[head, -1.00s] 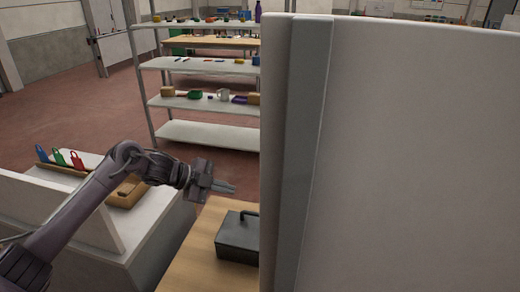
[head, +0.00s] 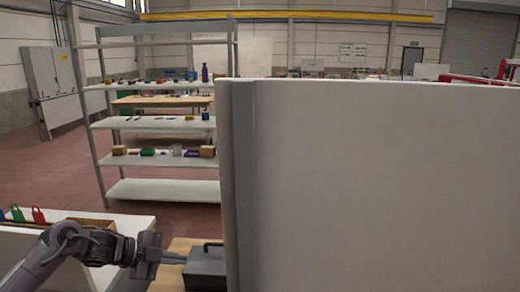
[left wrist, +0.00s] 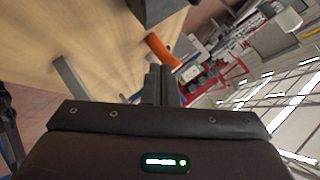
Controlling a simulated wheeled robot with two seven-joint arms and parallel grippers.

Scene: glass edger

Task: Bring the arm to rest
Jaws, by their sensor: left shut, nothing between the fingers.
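My left gripper (head: 174,257) comes in at the lower left of the head view, its arm bent and its fingers pointing right. Its fingers are shut and empty. In the head view it shows in front of a wooden table top and beside a dark grey metal box (head: 206,266). The left wrist view shows the same shut fingers (left wrist: 160,84) from behind, with the wooden top (left wrist: 85,50) beyond them. My right gripper is not in view.
A large pale panel (head: 370,180) fills the right of the head view. A white bench with coloured tags (head: 38,215) stands at the lower left. A shelf unit (head: 165,190) stands behind. An orange object (left wrist: 163,50) shows in the left wrist view. Red floor is open at the left.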

